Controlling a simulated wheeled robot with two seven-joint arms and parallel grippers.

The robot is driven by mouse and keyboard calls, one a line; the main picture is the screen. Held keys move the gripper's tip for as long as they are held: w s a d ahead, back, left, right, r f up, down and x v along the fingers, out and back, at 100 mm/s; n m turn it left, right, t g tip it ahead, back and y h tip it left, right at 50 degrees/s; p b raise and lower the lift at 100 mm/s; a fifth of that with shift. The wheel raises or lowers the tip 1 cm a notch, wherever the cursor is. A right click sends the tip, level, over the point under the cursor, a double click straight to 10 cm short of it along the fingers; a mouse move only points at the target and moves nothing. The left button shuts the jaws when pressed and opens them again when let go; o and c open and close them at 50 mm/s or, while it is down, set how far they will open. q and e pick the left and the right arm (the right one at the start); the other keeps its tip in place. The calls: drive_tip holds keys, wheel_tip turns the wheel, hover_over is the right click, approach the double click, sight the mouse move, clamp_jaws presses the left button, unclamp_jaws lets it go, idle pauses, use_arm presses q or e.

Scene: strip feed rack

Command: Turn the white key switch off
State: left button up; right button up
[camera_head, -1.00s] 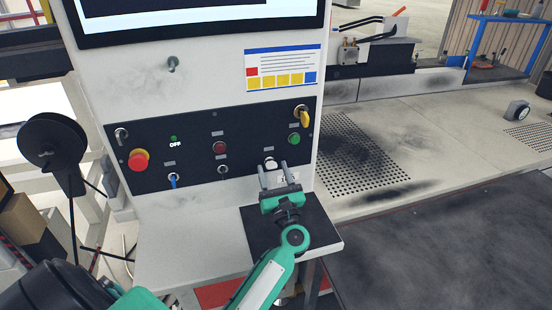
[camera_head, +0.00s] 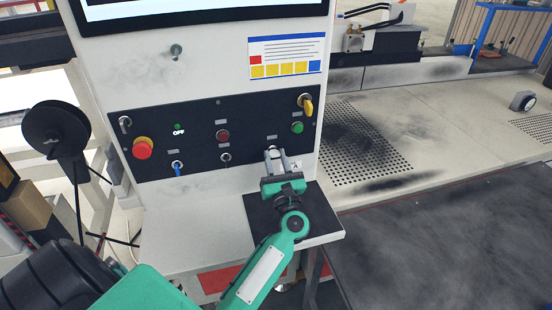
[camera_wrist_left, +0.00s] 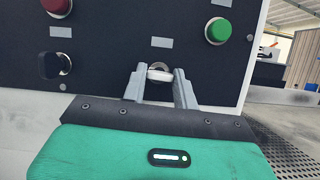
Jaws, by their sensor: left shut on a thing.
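The white key switch (camera_wrist_left: 159,73) sits low on the right of the black control panel (camera_head: 200,118). In the left wrist view its pale head lies between the two grey fingers. My left gripper (camera_head: 276,153) is shut on it, with the fingers pointing into the panel. The fingers hide most of the switch in the head view, so I cannot tell the angle of its key. My right gripper is not in view.
Close by are a green button (camera_head: 297,127), a red button (camera_head: 223,135), a yellow key switch (camera_head: 307,105), a blue key switch (camera_head: 178,168) and a black key switch (camera_head: 226,158). A red emergency stop (camera_head: 143,149) is at left. A ledge (camera_head: 190,235) lies below.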

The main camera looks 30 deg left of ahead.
use_arm(q)
drive_tip(key=shift+r+m+t+p, duration=0.15)
drive_tip(key=shift+m+t+p, duration=0.25)
drive_tip(key=shift+m, duration=0.5)
drive_tip(key=shift+s+r+m+h+p, duration=0.1)
drive_tip(key=shift+m+h+p, duration=0.6)
drive_tip(key=shift+m+p, duration=0.4)
drive_tip(key=m+h+p, duration=0.2)
drive_tip(key=m+p, duration=0.3)
drive_tip(key=p, duration=0.1)
drive_tip(key=m+h+p, duration=0.2)
drive_tip(key=m+p, duration=0.3)
drive_tip(key=p, duration=0.2)
drive_tip(key=m+h+p, duration=0.2)
drive_tip(key=m+p, duration=0.4)
drive_tip(key=shift+s+a+r+t+h, duration=0.15)
drive_tip(key=shift+r+t+h, duration=0.15)
drive_tip(key=shift+t+h, duration=0.1)
drive_tip(key=shift+f+m+g+p, duration=0.3)
drive_tip(key=shift+m+p, duration=0.6)
drive_tip(key=shift+p, duration=0.6)
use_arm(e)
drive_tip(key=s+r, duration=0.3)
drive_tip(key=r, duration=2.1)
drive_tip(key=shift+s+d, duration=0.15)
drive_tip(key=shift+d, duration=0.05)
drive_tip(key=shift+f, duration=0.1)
use_arm(q)
drive_tip(key=o, duration=1)
